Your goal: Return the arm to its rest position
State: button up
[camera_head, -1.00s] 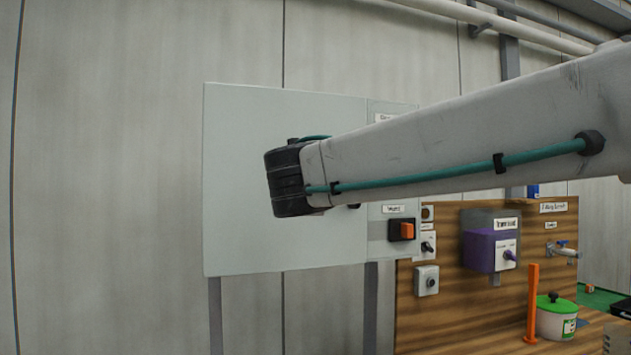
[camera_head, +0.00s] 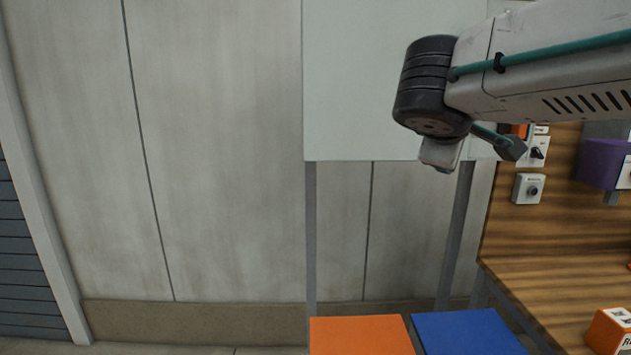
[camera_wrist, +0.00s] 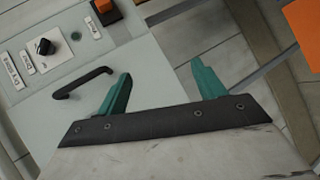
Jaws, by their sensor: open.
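My gripper shows in the wrist view (camera_wrist: 163,90) with two teal fingers spread well apart and nothing between them. In the head view my arm reaches in from the upper right, and its dark wrist joint hangs in front of the pale panel (camera_head: 370,80). The fingers are mostly hidden there behind the wrist. In the wrist view the panel face (camera_wrist: 90,85) carries a black bar handle (camera_wrist: 83,83), a black knob (camera_wrist: 45,46) and an orange switch (camera_wrist: 106,11). The handle lies left of the fingers and looks apart from them.
A wooden bench (camera_head: 560,285) with a backboard stands at the right, with a grey button box (camera_head: 528,188) and a purple box (camera_head: 600,163). An orange block (camera_head: 610,330) sits on the bench. Orange (camera_head: 360,336) and blue (camera_head: 465,332) surfaces lie low in front. The left wall side is clear.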

jog(key=s+d+f+m+g+y, duration=0.1)
jog(key=s+f+m+g+y, duration=0.2)
jog(key=s+f, duration=0.7)
jog(key=s+d+f+m+g+y, duration=0.2)
jog(key=s+f+m+g+y, duration=0.2)
jog(key=s+f, duration=0.6)
jog(key=s+m+g, duration=0.2)
jog(key=s, duration=0.3)
jog(key=shift+f+m+g, duration=0.3)
jog(key=shift+m, duration=0.1)
jog(key=shift+c, duration=0.3)
